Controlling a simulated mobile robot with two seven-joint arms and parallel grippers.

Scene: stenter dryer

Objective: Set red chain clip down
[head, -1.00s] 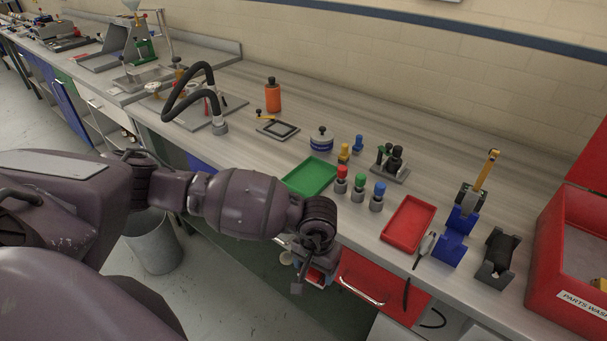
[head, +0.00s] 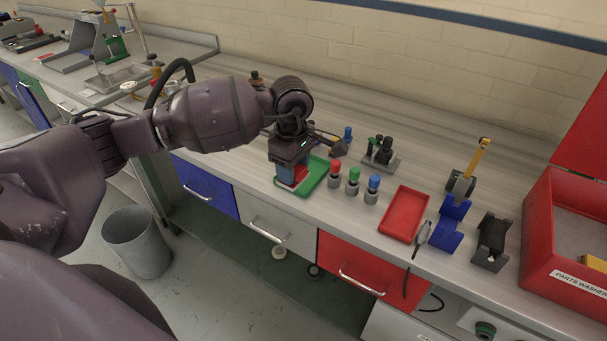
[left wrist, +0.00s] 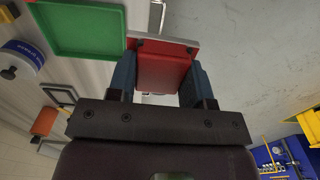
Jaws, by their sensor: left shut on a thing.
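The red chain clip (left wrist: 165,72) is held between the two blue fingers of my left gripper (left wrist: 163,80) in the left wrist view, with a pale plate at its far end. In the head view my left gripper (head: 290,172) points down at the near left end of the green tray (head: 317,176), with a little of the red clip (head: 299,174) showing. The green tray also shows in the left wrist view (left wrist: 85,30), beside the clip. I cannot tell whether the clip touches the tray. My right gripper is out of view.
Red, green and blue knobbed pieces (head: 353,181) stand just right of the green tray. A red tray (head: 405,214), a blue stand (head: 451,221) and a red parts washer (head: 568,240) lie further right. Drawers (head: 277,221) front the bench.

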